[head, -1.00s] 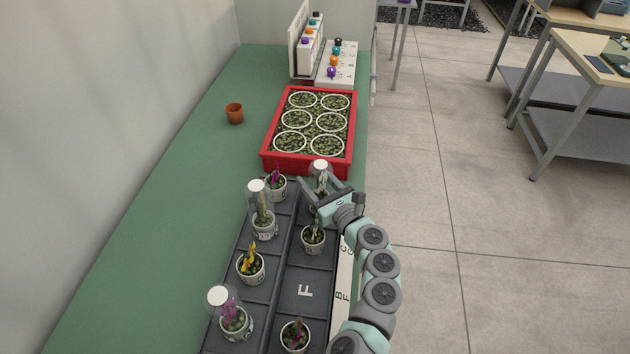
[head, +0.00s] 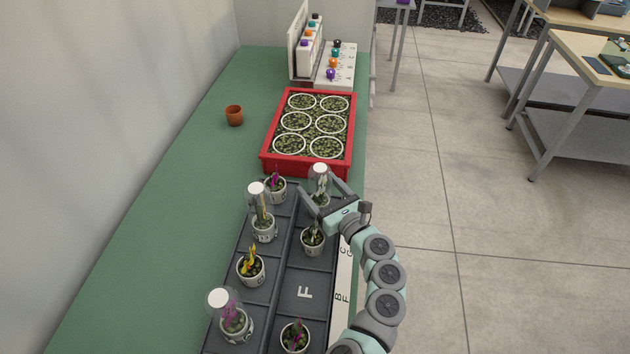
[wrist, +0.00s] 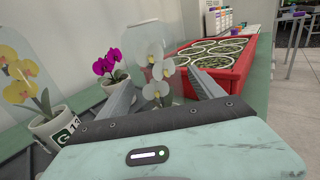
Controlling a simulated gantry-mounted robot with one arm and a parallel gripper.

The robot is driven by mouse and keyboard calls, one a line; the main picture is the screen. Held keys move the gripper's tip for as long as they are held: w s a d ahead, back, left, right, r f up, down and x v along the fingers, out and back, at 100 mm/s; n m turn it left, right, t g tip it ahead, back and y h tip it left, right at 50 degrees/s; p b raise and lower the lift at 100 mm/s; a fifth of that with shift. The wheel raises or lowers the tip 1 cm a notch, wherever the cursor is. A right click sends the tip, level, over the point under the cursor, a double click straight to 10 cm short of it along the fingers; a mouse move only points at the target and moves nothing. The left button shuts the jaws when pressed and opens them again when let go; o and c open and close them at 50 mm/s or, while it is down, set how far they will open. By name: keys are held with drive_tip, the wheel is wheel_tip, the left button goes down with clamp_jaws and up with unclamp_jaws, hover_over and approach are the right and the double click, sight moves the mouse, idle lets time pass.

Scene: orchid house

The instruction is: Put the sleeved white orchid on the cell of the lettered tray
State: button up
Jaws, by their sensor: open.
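The sleeved white orchid (head: 320,183) stands in a pot in the far right cell of the dark lettered tray (head: 318,277). Its clear sleeve has a white top. My gripper (head: 318,187) is open, with a finger on either side of the orchid; I cannot tell whether they touch it. In the wrist view, the white blooms (wrist: 156,72) show between the two spread fingers, and the pot is hidden behind my gripper. The tray cell marked F is empty, near the front right.
Other orchids share the tray: a sleeved yellow one (head: 262,219), a magenta one (head: 276,188), an unsleeved yellow one (head: 250,265) and a sleeved magenta one (head: 235,320). A red planting crate (head: 306,164) stands just beyond. The green bench (head: 170,210) is clear at left, except for a terracotta pot (head: 234,115).

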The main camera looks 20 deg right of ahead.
sight(327, 196)
drive_tip(key=s, duration=0.3)
drive_tip(key=s+d+p, duration=0.1)
drive_tip(key=s, duration=0.4)
drive_tip(key=shift+s+d, duration=0.25)
drive_tip(key=shift+s, duration=0.1)
drive_tip(key=shift+s+a, duration=0.1)
drive_tip(key=shift+s, duration=0.3)
